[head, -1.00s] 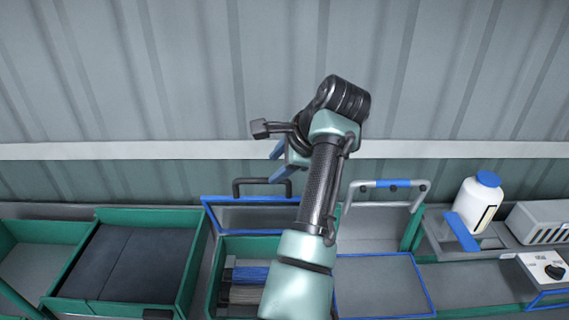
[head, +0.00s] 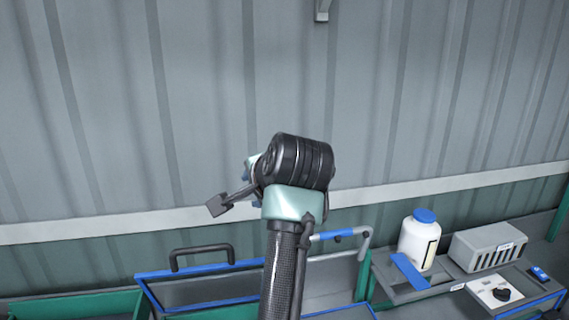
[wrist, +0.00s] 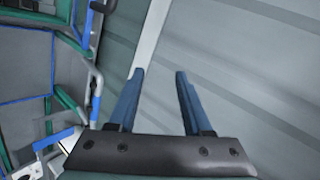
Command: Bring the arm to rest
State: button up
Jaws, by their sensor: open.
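My gripper (wrist: 160,74) shows in the wrist view with its two blue fingers apart and nothing between them. It points at the grey corrugated wall (wrist: 235,60) and the pale rail (wrist: 150,35) on it. In the head view my arm rises from the bottom centre, in front of the wall and above the bench. There the fingers are mostly hidden behind my wrist.
Below my arm are a blue-edged bin with a black handle (head: 202,250) and a grey handle with a blue grip (head: 338,235). To the right stand a white bottle with a blue cap (head: 418,240), a grey vented box (head: 488,247) and a panel with a black knob (head: 500,294). The space before the upper wall is clear.

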jog(key=s+d+r+n+t+h+b, duration=0.1)
jog(key=s+d+r+n+t+h, duration=0.15)
jog(key=s+d+r+t, duration=0.35)
jog(key=s+d+r+n+t+h+b, duration=0.1)
jog(key=s+r+n+t, duration=0.2)
jog(key=r, duration=0.5)
jog(key=s+r+n+t, duration=0.2)
jog(key=s+r+t, duration=0.2)
jog(key=s, duration=0.4)
jog(key=s+d+r+n+t+h, duration=0.1)
jog(key=s+r+n+t, duration=0.2)
jog(key=s+r, duration=0.3)
jog(key=s+t, duration=0.1)
jog(key=s, duration=0.2)
jog(key=shift+s+d+r, duration=0.15)
jog(key=shift+d, duration=0.1)
jog(key=shift+n, duration=0.25)
